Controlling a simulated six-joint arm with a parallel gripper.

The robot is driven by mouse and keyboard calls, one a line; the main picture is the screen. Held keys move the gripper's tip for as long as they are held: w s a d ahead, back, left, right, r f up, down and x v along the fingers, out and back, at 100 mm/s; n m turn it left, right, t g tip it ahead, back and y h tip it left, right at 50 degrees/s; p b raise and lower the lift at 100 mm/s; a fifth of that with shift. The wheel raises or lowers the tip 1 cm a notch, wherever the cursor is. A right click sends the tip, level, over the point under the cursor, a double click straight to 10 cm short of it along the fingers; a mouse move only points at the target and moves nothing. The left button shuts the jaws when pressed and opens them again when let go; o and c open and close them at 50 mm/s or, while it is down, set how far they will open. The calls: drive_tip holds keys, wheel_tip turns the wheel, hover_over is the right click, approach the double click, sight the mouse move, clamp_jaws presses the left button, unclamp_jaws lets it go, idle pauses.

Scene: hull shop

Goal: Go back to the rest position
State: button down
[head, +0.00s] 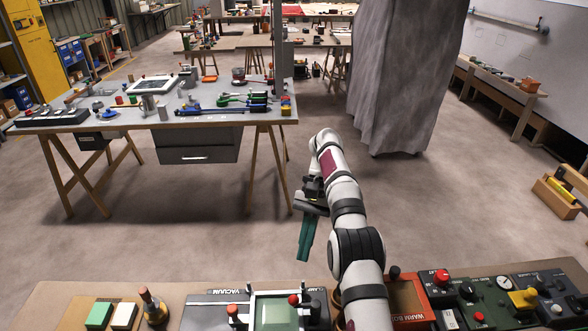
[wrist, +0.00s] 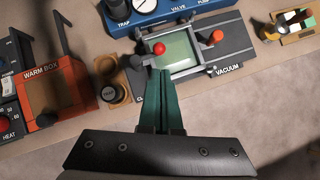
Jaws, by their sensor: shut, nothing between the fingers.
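My gripper (head: 306,238) is held in the air above the floor just beyond the far edge of the near bench (head: 60,300) in the head view. Its green fingers point down and lie close together, shut with nothing between them. In the wrist view the gripper (wrist: 161,75) shows in front of the vacuum station (wrist: 220,55), whose pale green plate has a grey frame and red knobs. The fingers hide part of that station's edge. I cannot tell the exact gap between the fingertips and the bench.
The near bench holds an orange warm box (wrist: 48,90), a heat control box (head: 463,305), a blue valve box (wrist: 150,10), a green block (head: 99,315), a white block (head: 124,316) and a brass bottle (head: 153,308). A cluttered table (head: 200,125) stands far left. Open floor lies between.

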drive_tip(key=s+d+r+t+h, duration=0.1)
drive_tip(key=s+d+r+t, duration=0.15)
drive_tip(key=s+r, duration=1.1)
drive_tip(key=s+f+t, duration=0.2)
drive_tip(key=s+f, duration=0.1)
drive_tip(key=s, duration=0.6)
drive_tip(key=s+f+t, duration=0.1)
drive_tip(key=s+f, duration=0.3)
drive_tip(key=s, duration=0.6)
drive_tip(key=shift+a+f+m+t, duration=0.25)
drive_tip(key=shift+a+m+t, duration=0.1)
drive_tip(key=shift+m, duration=0.05)
